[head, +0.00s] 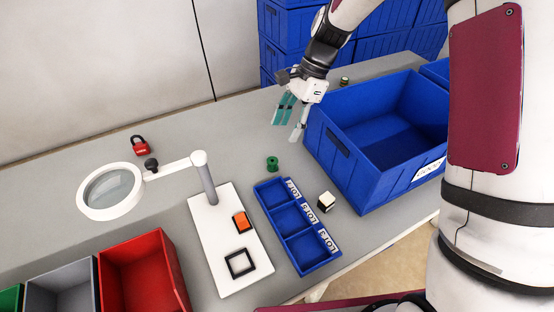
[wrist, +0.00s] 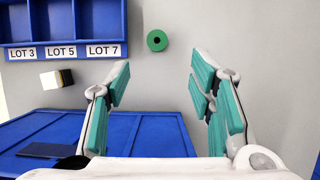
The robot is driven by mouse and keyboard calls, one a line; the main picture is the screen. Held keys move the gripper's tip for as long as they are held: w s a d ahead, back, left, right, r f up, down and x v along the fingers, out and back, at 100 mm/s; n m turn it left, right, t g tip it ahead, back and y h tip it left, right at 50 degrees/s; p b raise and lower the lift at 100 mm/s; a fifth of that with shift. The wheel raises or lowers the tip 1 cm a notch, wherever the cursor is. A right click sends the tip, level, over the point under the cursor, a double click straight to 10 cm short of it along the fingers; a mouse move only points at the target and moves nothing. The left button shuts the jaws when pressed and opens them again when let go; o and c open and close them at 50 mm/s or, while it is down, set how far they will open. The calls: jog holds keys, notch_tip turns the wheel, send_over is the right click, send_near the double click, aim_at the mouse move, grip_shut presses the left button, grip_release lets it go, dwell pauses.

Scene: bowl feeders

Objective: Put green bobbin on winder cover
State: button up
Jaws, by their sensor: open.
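The green bobbin (head: 272,163) stands on the grey table, just behind the blue three-compartment tray. In the wrist view the green bobbin (wrist: 157,40) shows its round end with a dark centre hole, beyond and between my fingertips. My gripper (head: 292,118) is open and empty, above the table and farther back than the bobbin; its teal-padded fingers also show in the wrist view (wrist: 160,75), apart from the bobbin. I cannot tell which thing is the winder cover; an orange block (head: 239,222) and a black square frame (head: 240,263) lie on a white board.
A large blue bin (head: 330,150) stands right of the bobbin. The lot-labelled tray (head: 272,206) and a white-and-black cube (head: 326,201) are in front. A magnifier (head: 110,190), red padlock (head: 141,146) and red bin (head: 165,250) are left.

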send_over(273, 160)
jog(key=w+d, duration=0.1)
jog(key=d, duration=0.1)
notch_tip(273, 160, down, 5)
jog(key=shift+w+d+f, duration=0.1)
jog(key=shift+w+d, duration=0.05)
jog(key=shift+b+x, duration=0.55)
jog(key=shift+x, duration=2.2)
jog(key=c, duration=1.1)
